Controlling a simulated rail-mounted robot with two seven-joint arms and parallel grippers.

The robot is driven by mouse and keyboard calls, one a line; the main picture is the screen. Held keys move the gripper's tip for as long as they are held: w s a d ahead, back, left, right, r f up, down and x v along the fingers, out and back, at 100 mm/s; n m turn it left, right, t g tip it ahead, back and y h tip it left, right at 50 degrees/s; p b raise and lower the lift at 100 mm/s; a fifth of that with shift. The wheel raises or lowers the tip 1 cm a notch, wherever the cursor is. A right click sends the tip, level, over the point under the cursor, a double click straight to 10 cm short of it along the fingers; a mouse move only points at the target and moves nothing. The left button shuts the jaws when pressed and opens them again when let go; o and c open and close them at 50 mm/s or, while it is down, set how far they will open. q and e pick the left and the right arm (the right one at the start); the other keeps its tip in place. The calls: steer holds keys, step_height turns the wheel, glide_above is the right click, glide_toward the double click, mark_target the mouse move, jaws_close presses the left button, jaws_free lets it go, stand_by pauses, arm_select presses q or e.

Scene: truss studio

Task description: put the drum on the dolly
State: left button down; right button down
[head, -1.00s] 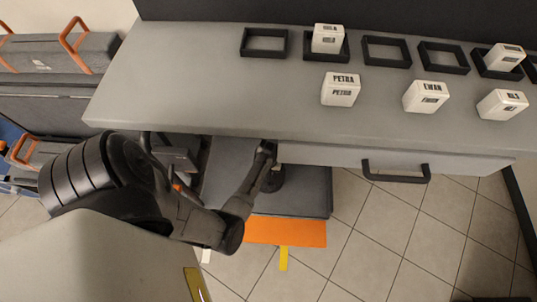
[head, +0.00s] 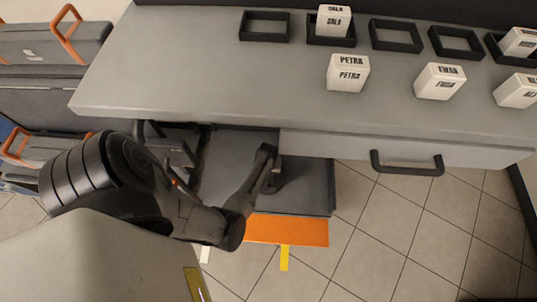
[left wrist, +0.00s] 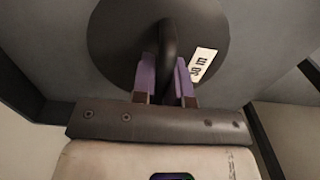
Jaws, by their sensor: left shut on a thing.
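In the left wrist view, my left gripper (left wrist: 165,80) has its two purple fingers shut on the dark upright handle (left wrist: 168,42) of a round dark thing, which I take to be the drum (left wrist: 118,38). A white label with dark marks sits on its right side. In the head view my left arm reaches down past the table's front edge, and a small part of a dark round thing (head: 277,180) shows beside it. A low grey platform (head: 308,190) with an orange front panel (head: 287,231) lies under it; I cannot tell whether this is the dolly. My right gripper is not in view.
The grey table (head: 210,85) overhangs this spot and has a drawer with a dark handle (head: 407,170). Black square frames (head: 265,25) and white named blocks (head: 348,73) stand on it. Grey cases with orange handles (head: 65,30) are at left. Tiled floor (head: 420,225) is clear at right.

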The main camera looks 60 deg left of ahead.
arm_select(q)
steer(key=c, duration=1.6)
jaws_free()
steer(key=shift+f, duration=0.15)
steer(key=o, duration=0.5)
step_height(320, 180, up, 22)
steer(key=s+m+t+y+p, duration=0.2)
steer(key=s+m+y+p, duration=0.1)
steer(key=m+p, duration=0.35)
steer(key=s+d+r+m+h, duration=0.1)
steer(key=s+d+r+m, duration=0.1)
steer(key=d, duration=0.3)
steer(key=s+d+r+m+t+h, duration=0.1)
steer(key=s+d+r+m, duration=0.2)
steer(key=d, duration=0.3)
steer(key=s+d+r+m+h, duration=0.1)
steer(key=s+d+r+m, duration=0.1)
steer(key=s+d+r, duration=0.2)
steer(key=shift+s+d+r+m+t+p, duration=0.1)
steer(key=shift+d+m+t+p, duration=0.1)
steer(key=shift+d, duration=0.45)
steer(key=shift+s+d+r+m+t+p, duration=0.1)
steer(key=shift+d+t, duration=0.1)
steer(key=shift+d, duration=0.4)
steer(key=shift+w, duration=0.1)
